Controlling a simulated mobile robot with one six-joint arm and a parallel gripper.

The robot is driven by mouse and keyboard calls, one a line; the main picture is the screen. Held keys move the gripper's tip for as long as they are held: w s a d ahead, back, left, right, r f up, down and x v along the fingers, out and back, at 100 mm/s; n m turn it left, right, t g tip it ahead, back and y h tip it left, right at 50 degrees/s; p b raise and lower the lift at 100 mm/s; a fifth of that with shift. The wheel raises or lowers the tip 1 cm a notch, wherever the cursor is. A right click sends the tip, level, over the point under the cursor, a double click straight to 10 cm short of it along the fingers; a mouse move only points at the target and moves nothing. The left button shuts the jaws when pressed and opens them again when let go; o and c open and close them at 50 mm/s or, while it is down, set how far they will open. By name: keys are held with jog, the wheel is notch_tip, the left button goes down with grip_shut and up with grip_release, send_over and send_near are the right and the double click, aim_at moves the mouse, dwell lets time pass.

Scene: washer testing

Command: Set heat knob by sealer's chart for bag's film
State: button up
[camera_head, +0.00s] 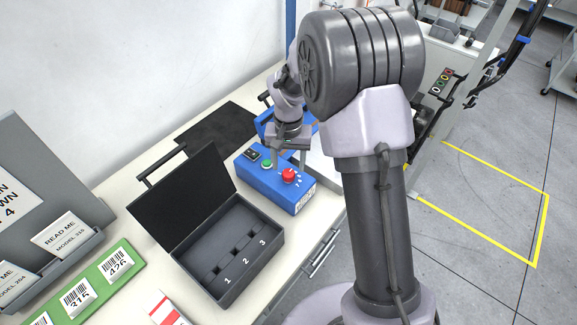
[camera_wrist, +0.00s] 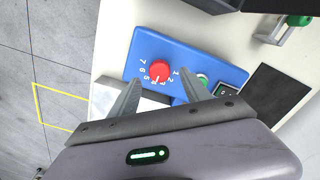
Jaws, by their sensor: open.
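The blue control box (camera_head: 262,186) sits on the bench with a red knob (camera_head: 289,175) and a green button (camera_head: 267,163) on top. In the wrist view the red knob (camera_wrist: 160,70) stands on the blue panel (camera_wrist: 205,62) inside an arc of white numbers from 1 to 7. The knob's exact setting is too small to read surely. My gripper (camera_head: 290,158) is above the box, pointing down. In the wrist view its open fingers (camera_wrist: 160,90) appear either side of the knob, with nothing between them. No bag or readable chart shows.
An open black case (camera_head: 238,250) with slots numbered 1, 2 and 3 stands in front of the box. A green strip (camera_head: 90,282) with barcode labels and a grey rack (camera_head: 60,200) are at the left. A dark mat (camera_head: 215,130) lies behind.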

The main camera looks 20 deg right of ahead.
aim_at(288, 172)
notch_tip(288, 172, up, 14)
jog(key=p, duration=0.3)
jog(key=shift+p, duration=0.4)
jog(key=shift+r, duration=0.15)
